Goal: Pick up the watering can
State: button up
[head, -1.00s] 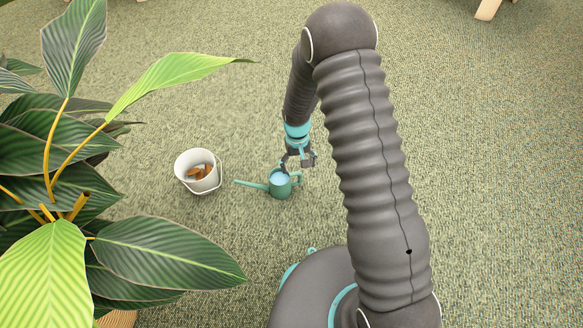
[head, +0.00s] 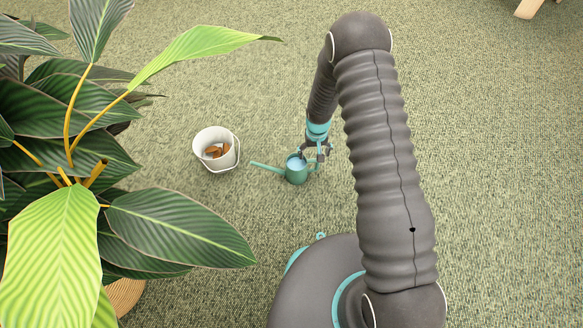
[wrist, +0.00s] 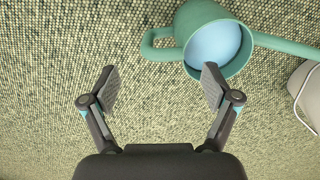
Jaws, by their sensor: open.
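The green watering can (head: 296,173) stands upright on the carpet in the head view, its spout pointing left. In the wrist view the can (wrist: 238,70) is at the top right, with light blue water or a light blue inside showing in its round opening. Its loop handle (wrist: 147,45) sticks out to the left, beyond the fingertips. My gripper (head: 318,150) is at the can's right side in the head view. In the wrist view my gripper (wrist: 158,85) is open, with nothing between its fingers. The right fingertip appears close to the can's rim; I cannot tell whether they touch.
A white bucket (head: 203,137) with brown pieces inside stands left of the can; its edge shows in the wrist view (wrist: 312,95). A large leafy plant (head: 60,150) fills the left side. The carpet (head: 490,180) to the right is clear.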

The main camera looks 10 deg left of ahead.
aim_at(313, 160)
notch_tip(313, 160, down, 4)
jog(key=shift+s+a+f, duration=0.1)
jog(key=shift+f, duration=0.15)
grip_shut()
dwell(0.3)
